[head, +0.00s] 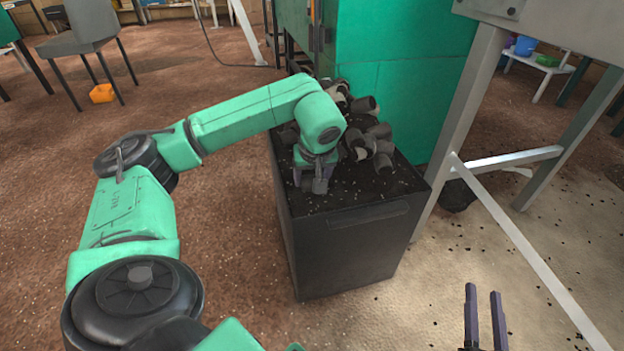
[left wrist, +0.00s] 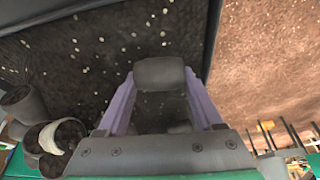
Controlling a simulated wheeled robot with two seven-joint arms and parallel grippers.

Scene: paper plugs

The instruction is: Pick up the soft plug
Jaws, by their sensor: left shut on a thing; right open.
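My left gripper (head: 312,186) reaches down over the top of a dark box (head: 348,255). It is shut on a grey plug (head: 320,186), a short dull cylinder at the near part of the box top. In the left wrist view the same plug (left wrist: 160,72) sits between the purple fingers of the gripper (left wrist: 160,95). Several other grey plugs (head: 380,131) lie in a heap behind and right of the gripper. My right gripper (head: 484,315) is open and empty at the lower right, away from the box. I cannot tell which plug is soft.
A green cabinet (head: 405,75) stands directly behind the box. A grey metal frame (head: 462,130) rises to its right. In the left wrist view, plugs (left wrist: 62,136) lie at the lower left. Brown floor (head: 235,225) is clear left of the box.

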